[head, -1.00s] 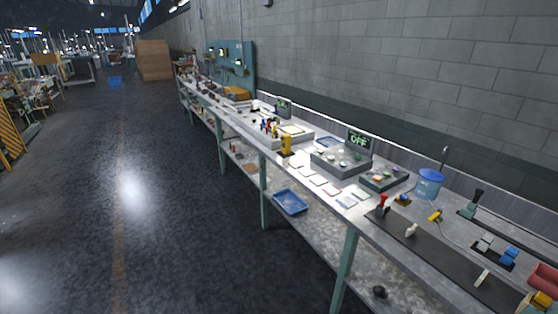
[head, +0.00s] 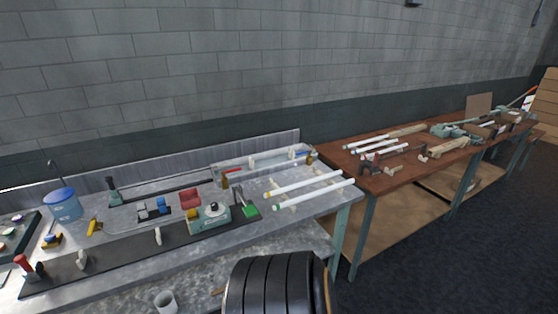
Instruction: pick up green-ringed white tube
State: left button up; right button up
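Two white tubes lie side by side on small supports at the right end of the grey workbench. The nearer tube (head: 315,193) has what looks like a faint green mark near its left end, too small to be sure. The farther tube (head: 305,184) has a yellow mark at its left end. Neither of my grippers shows in the head view, and nothing is touching the tubes.
A brown table (head: 400,172) to the right holds more white tubes (head: 372,141) and tools. A teal device (head: 210,217) and a blue bucket (head: 62,204) stand on the workbench (head: 325,207). A black ribbed cylinder fills the bottom middle.

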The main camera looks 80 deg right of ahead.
aim_at(292, 201)
jog(key=z, duration=3.05)
